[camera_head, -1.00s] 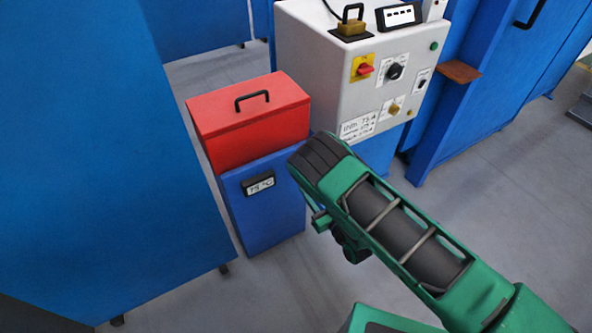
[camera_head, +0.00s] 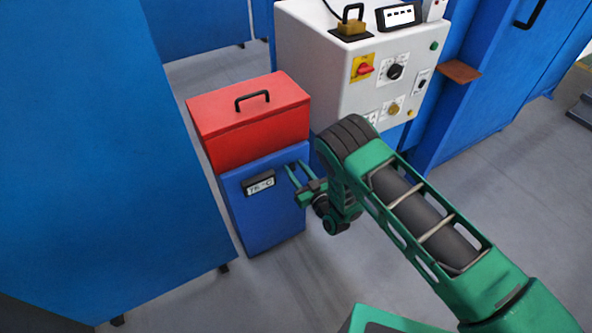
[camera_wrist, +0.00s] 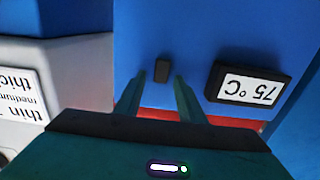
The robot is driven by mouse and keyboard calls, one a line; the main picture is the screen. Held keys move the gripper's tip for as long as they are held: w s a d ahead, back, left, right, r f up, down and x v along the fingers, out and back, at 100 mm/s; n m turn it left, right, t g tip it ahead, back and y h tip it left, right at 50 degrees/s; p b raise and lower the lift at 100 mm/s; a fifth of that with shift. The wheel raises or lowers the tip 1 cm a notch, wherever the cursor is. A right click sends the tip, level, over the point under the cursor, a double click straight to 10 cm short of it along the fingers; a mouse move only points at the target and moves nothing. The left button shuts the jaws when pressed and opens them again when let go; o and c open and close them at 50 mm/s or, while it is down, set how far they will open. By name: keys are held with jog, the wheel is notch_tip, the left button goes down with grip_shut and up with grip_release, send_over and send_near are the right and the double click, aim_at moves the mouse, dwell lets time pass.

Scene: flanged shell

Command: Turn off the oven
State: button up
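The oven is a blue box (camera_head: 262,222) with a red lid (camera_head: 250,122) and a black handle on top. Its front has a display (camera_head: 260,183), which reads 75 °C upside down in the wrist view (camera_wrist: 248,87). Beside the display in the wrist view is a small black switch (camera_wrist: 162,70) on the blue front. My gripper (camera_head: 294,165) is in front of the oven, to the right of the display. In the wrist view its two green fingers (camera_wrist: 161,78) are apart and empty, and the switch appears between their tips. I cannot tell whether they touch the front.
A grey control cabinet (camera_head: 330,70) with a red-and-yellow knob (camera_head: 363,68), a black dial and a padlock-like block stands behind right. A large blue panel (camera_head: 90,170) fills the left. Grey floor (camera_head: 300,285) lies open in front of the oven.

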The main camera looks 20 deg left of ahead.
jog(key=shift+c, duration=0.6)
grip_shut()
jog(key=shift+d+f+t, duration=0.15)
jog(key=shift+f+t, duration=0.1)
jog(key=shift+t, duration=0.15)
jog(key=shift+d+f+t+y, duration=0.1)
jog(key=shift+f+t+y, duration=0.1)
jog(key=shift+t+y, duration=0.4)
jog(key=shift+f+t+y, duration=0.2)
jog(key=shift+t+y, duration=0.2)
jog(key=shift+y, duration=0.4)
jog(key=shift+o, duration=0.4)
grip_release()
jog(key=shift+o, duration=0.2)
